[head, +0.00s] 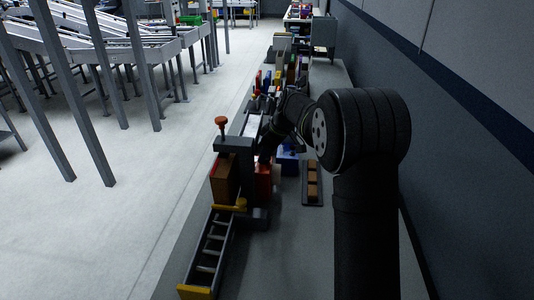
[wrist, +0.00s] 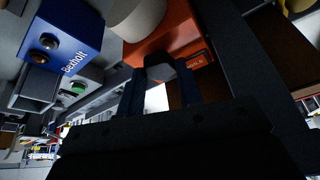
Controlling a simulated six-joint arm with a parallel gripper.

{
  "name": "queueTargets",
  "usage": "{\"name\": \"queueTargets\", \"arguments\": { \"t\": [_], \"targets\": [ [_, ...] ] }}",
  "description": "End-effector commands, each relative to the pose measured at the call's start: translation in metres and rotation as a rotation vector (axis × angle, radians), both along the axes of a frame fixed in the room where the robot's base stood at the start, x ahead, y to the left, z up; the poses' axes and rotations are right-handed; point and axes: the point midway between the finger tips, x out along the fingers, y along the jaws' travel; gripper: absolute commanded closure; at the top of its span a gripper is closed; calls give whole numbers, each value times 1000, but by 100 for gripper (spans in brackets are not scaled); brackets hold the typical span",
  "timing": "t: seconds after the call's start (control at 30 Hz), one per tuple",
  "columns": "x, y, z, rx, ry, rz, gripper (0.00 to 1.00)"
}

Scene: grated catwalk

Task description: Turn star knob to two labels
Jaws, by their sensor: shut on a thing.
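An orange box (wrist: 165,35) fills the top of the wrist view and also shows in the head view (head: 263,182), partly hidden by my arm. A dark grey knob (wrist: 158,66) stands out from its face; its star shape cannot be made out. My gripper (wrist: 162,82) is shut on this knob, with one finger on each side. A second label is not visible. In the head view my gripper is hidden by the arm.
A blue box (wrist: 70,40) marked "Bexholt", with dark round buttons, stands beside the orange box. A clamp-like stand with an orange-topped knob (head: 221,122) is to the left. A yellow-ended rack (head: 210,255) lies nearer. A tray of brown blocks (head: 312,184) is right. The wall bounds the right.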

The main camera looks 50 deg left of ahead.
Motion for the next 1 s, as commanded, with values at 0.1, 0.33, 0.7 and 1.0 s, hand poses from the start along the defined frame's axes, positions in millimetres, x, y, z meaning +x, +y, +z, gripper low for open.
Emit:
{"name": "queueTargets", "arguments": {
  "t": [0.1,0.33,0.7,1.0],
  "targets": [
    [0,0,1,0,-1,-45,90],
    [-1,0,0,0,-1,-87,90],
    [0,0,0,0,-1,-90,90],
    [-1,0,0,0,-1,-90,46]
  ]
}}
